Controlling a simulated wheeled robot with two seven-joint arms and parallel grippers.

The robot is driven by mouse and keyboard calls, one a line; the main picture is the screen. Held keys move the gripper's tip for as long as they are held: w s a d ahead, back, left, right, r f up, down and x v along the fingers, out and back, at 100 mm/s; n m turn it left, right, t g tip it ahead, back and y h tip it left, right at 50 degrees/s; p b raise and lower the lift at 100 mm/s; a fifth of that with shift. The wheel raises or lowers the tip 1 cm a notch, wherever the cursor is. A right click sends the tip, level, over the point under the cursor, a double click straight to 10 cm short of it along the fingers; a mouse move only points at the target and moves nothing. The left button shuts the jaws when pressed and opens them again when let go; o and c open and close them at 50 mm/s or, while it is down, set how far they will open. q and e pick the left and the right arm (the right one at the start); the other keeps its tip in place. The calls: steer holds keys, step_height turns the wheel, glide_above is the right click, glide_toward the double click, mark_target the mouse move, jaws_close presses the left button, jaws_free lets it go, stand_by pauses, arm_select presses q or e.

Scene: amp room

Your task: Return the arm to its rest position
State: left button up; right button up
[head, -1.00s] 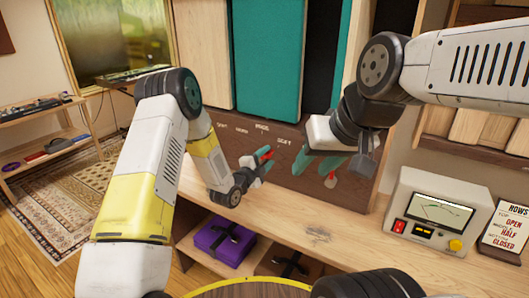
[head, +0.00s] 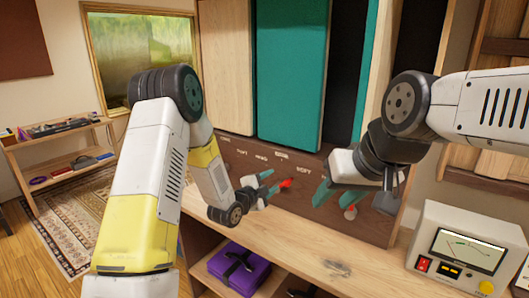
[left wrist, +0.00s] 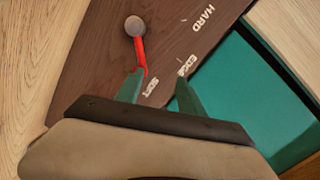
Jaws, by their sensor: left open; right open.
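My left gripper (head: 270,184) is in front of the dark brown labelled panel (head: 375,222), its two teal fingers apart. A red lever (head: 286,183) shows just beyond its fingertips. My right gripper (head: 337,196) also has teal fingers apart, in front of the panel's right part. A second red lever (head: 350,211) shows by its right finger.
A wooden bench (head: 320,262) runs below the panel, with a meter box (head: 465,250) at right. Tall teal panels (head: 292,75) stand above. Low shelves (head: 62,160) and a rug (head: 75,215) are at left.

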arm_select(q)
steer(key=s+a+r+n+g+y, duration=0.1)
steer(key=s+a+r+n+y, duration=0.2)
steer(key=s+a+r+n, duration=0.25)
steer(key=s+a+r+n+g+y, duration=0.2)
steer(key=s+a+r+n+y, duration=0.15)
steer(key=a+r, duration=0.45)
steer(key=s+a+r+n+g, duration=0.2)
steer(key=s+n, duration=0.3)
steer(key=s, duration=0.8)
steer(key=s+a+r+n+g, duration=0.2)
steer(key=s+n, duration=0.3)
steer(key=s, duration=0.8)
steer(key=shift+s+a+g, duration=0.15)
steer(key=shift+s+g, duration=0.15)
steer(key=shift+g, duration=0.1)
steer(key=shift+c, duration=0.3)
